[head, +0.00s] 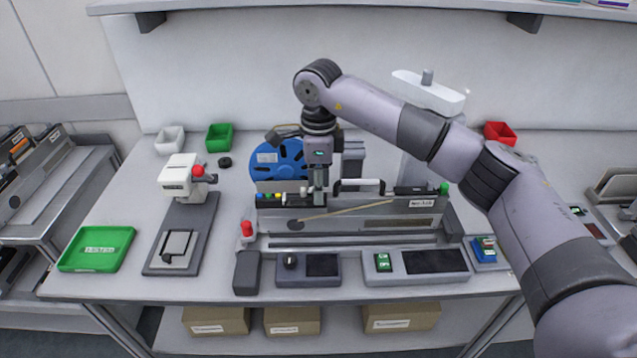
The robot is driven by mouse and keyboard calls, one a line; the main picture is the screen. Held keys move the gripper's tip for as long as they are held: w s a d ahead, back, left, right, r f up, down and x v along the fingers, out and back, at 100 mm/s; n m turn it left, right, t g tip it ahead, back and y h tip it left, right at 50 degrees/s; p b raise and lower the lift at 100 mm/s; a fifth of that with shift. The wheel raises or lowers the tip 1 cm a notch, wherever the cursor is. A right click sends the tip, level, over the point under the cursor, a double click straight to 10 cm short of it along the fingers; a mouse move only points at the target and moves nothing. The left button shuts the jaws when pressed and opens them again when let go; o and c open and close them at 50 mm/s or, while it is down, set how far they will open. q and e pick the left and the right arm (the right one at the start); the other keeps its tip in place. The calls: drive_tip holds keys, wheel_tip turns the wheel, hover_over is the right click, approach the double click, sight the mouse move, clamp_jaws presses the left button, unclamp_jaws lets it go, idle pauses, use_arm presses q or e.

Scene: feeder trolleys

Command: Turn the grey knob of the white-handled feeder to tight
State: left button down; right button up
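The feeder (345,215) with a white handle (360,182) is a long grey unit seated in the bench fixture (350,240). A green knob (444,188) is at its right end, and small coloured parts sit at its top left. My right gripper (318,202) points straight down at the feeder's top edge, just left of the white handle. Its fingers look close together, but I cannot tell if they hold anything. I cannot make out the grey knob; the gripper may hide it. My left gripper is not in view.
A blue reel (270,172) stands behind the feeder. A white press-like device (180,176) and a green tray (97,249) are on the left. Control boxes (415,280) line the front. Green (219,137) and red (499,133) bins stand at the back.

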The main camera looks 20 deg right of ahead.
clamp_jaws()
idle(0.4)
drive_tip(key=shift+m+b, duration=0.3)
drive_tip(key=shift+m, duration=0.5)
unclamp_jaws()
